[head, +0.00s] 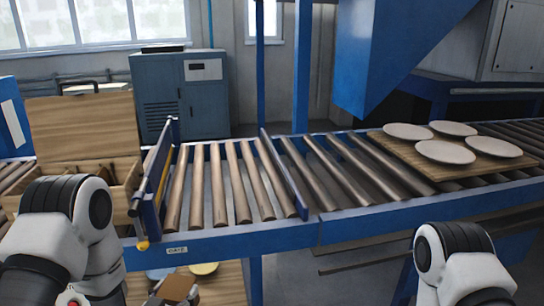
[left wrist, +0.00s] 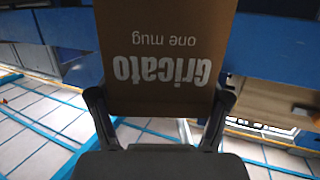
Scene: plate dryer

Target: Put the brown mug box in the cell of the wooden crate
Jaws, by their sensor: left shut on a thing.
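The brown mug box (head: 178,287) is low in the head view, in front of the conveyor's near edge. My left gripper (head: 172,294) is shut on it. In the left wrist view the box (left wrist: 165,45) shows upside-down white lettering, "Gricato one mug", and sits between the two dark fingers. The wooden crate (head: 128,190) stands at the left with its lid (head: 85,130) raised. Dividers show inside it, but my left arm hides much of its front and its cells. The box is to the right of the crate and lower. My right arm shows at the lower right; its gripper is out of view.
A roller conveyor (head: 222,241) with upright blue side guides runs beside the crate. White plates (head: 445,152) lie on a wooden board at the right. A yellow plate (head: 204,268) lies on a wooden surface below the conveyor. A blue-grey cabinet (head: 180,95) stands behind.

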